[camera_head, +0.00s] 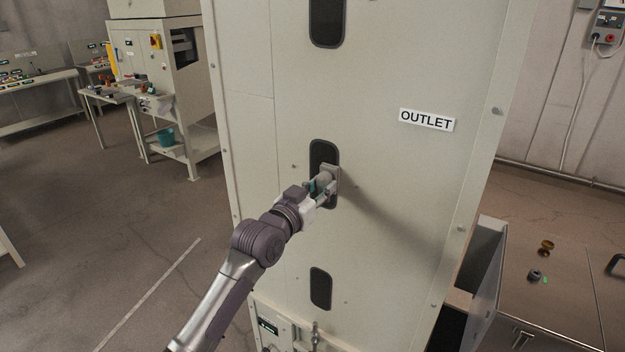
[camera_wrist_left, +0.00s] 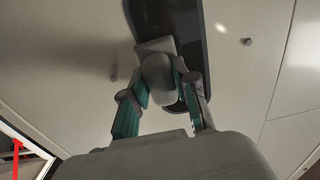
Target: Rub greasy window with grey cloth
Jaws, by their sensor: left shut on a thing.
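My left gripper (camera_head: 322,184) is shut on the grey cloth (camera_head: 334,174), a small folded pad. It holds the cloth at the lower part of the middle dark window (camera_head: 321,151) in the tall beige cabinet. In the left wrist view the grey cloth (camera_wrist_left: 157,80) sits between the fingertips, over the edge of the dark window (camera_wrist_left: 170,18). The cloth looks to be against the panel, but firm contact cannot be told. The cloth and gripper hide part of the glass. Grease cannot be made out. My right gripper is not in view.
The cabinet front (camera_head: 390,190) has another dark window above (camera_head: 327,22) and one below (camera_head: 320,288). An OUTLET label (camera_head: 426,120) is at upper right. A metal bench (camera_head: 570,290) stands at right. Open floor (camera_head: 110,240) lies at left.

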